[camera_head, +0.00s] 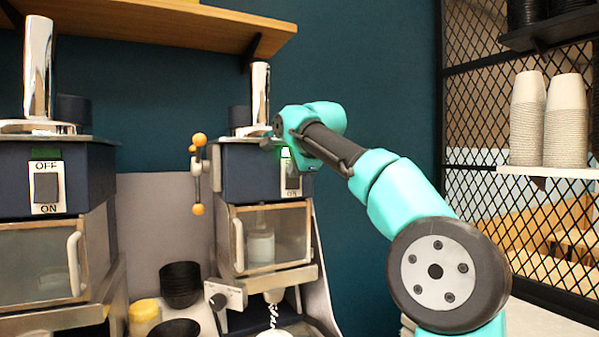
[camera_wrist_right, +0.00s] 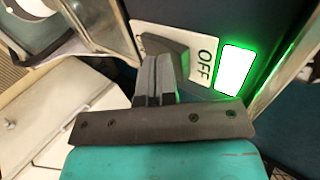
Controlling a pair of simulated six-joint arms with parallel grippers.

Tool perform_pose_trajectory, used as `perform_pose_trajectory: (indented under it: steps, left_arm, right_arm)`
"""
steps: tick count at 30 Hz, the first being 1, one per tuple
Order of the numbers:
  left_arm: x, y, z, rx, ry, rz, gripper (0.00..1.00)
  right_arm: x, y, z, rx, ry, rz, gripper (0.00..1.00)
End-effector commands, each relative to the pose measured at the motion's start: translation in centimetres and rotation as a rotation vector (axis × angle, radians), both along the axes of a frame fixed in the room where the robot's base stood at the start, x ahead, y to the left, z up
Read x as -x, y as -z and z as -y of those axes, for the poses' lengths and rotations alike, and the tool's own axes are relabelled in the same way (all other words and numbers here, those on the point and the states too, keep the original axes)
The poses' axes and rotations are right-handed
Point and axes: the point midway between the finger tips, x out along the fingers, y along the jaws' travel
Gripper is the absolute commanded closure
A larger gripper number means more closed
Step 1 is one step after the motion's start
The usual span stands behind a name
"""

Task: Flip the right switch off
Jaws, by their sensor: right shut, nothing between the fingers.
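The right switch (camera_head: 291,178) is a dark rocker on a white plate on the front of the right machine. Its upper part is partly hidden by my arm in the head view. In the right wrist view its plate (camera_wrist_right: 205,72) shows the word OFF, and a bright green light (camera_wrist_right: 235,70) glows beside it. My right gripper (camera_wrist_right: 155,78) is shut and empty, with its fingertips at the rocker. Whether they touch it, and which way the rocker leans, I cannot tell. My left gripper is in neither view.
The left machine (camera_head: 15,185) has its own OFF/ON switch (camera_head: 46,188) and an unlit dark green light. An orange-knobbed lever (camera_head: 198,170) is on the right machine's left side. Black bowls (camera_head: 180,283) stand between the machines. A mesh partition (camera_head: 470,120) stands right.

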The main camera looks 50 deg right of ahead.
Motion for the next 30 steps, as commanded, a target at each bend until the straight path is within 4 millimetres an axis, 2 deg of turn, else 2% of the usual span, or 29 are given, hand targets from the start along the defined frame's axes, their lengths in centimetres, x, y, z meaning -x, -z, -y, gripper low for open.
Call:
perform_pose_trajectory:
  steps: [30]
  left_arm:
    - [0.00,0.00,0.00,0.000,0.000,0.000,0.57]
  right_arm:
    - [-0.79,-0.78,0.32,0.000,0.000,0.000,1.00]
